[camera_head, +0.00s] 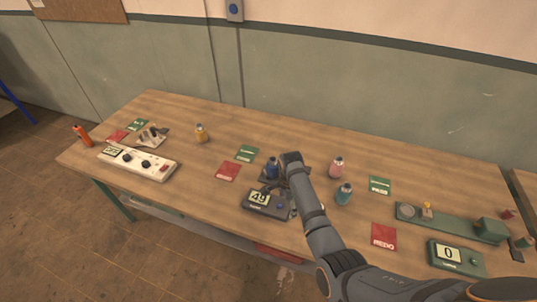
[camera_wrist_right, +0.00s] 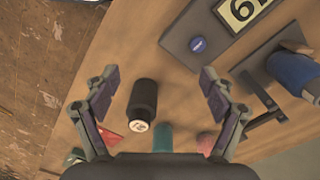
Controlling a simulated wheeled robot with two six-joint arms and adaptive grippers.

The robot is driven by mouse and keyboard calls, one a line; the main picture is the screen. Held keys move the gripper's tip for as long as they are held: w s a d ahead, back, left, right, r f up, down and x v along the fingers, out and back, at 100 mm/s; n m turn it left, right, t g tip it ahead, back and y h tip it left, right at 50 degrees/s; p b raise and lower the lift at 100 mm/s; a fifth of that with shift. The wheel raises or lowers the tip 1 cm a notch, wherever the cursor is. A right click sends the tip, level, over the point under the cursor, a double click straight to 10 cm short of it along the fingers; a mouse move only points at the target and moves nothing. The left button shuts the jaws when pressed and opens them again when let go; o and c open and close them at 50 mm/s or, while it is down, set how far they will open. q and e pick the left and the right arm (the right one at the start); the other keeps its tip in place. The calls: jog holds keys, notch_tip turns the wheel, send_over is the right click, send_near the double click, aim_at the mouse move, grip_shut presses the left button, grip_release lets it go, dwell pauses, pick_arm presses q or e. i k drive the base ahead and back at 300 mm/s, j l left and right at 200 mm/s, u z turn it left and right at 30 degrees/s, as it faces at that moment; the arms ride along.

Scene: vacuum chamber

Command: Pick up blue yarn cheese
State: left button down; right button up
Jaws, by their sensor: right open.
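The blue yarn cheese (camera_head: 272,168) stands behind the dark meter with a lit display (camera_head: 258,198), partly hidden by my right arm. In the right wrist view, the blue yarn (camera_wrist_right: 295,72) is at the right edge, outside the fingers, by a dark stand. My right gripper (camera_head: 283,188) points down beside the meter, largely hidden by its own arm. In the wrist view, my right gripper (camera_wrist_right: 158,95) is open and empty. A black spool (camera_wrist_right: 143,98) appears between its fingers; I cannot tell how far below. My left gripper is not in view.
A pink bottle-like spool (camera_head: 336,168) and a teal one (camera_head: 344,194) stand right of my arm. Red and green cards lie around. A white control box (camera_head: 138,161) and green balance (camera_head: 452,222) occupy the table's ends.

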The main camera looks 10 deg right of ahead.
aim_at(272, 167)
jog(key=i+l, duration=0.1)
jog(key=i, duration=0.7)
jog(key=l+u, duration=0.1)
jog(key=i+l, duration=0.05)
